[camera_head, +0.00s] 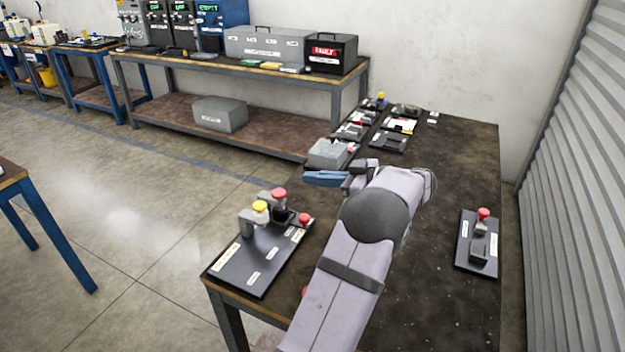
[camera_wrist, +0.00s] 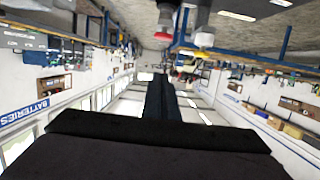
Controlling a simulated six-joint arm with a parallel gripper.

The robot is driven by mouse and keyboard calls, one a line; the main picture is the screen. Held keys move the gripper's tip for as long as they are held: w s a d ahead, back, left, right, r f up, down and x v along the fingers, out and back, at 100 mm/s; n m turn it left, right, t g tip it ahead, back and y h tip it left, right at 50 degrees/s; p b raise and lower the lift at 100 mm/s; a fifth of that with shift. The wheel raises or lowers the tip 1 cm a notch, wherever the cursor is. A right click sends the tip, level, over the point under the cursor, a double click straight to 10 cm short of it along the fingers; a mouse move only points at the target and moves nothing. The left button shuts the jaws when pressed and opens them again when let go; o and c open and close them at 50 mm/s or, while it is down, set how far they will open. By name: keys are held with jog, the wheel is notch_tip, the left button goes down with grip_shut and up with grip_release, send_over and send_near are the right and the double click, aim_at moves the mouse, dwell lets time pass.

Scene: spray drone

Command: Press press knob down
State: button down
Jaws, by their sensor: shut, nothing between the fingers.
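A dark panel (camera_head: 258,262) lies at the near left corner of the table. It carries a yellow knob (camera_head: 260,206) and a red knob (camera_head: 279,194) on raised mounts, and a lower red knob (camera_head: 304,219). A second dark panel (camera_head: 477,254) at the right has one red knob (camera_head: 484,213). I cannot tell which is the press knob; the labels are unreadable. My gripper (camera_head: 322,178) is shut and empty, above and behind the left panel, apart from its knobs.
A grey box (camera_head: 328,153) and several small panels (camera_head: 389,142) stand at the table's far end. Bare tabletop (camera_head: 440,180) lies right of my arm. A corrugated wall (camera_head: 575,180) borders the right side. A workbench (camera_head: 240,60) stands behind.

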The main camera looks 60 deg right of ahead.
jog(key=p, duration=0.3)
send_over(285, 195)
notch_tip(285, 195, down, 2)
jog(key=shift+s+f, duration=0.25)
jog(key=shift+f, duration=0.75)
jog(key=shift+s+f, duration=0.25)
jog(key=shift+f, duration=0.75)
notch_tip(285, 195, down, 2)
jog(key=b, duration=0.4)
jog(key=shift+a+f, duration=0.1)
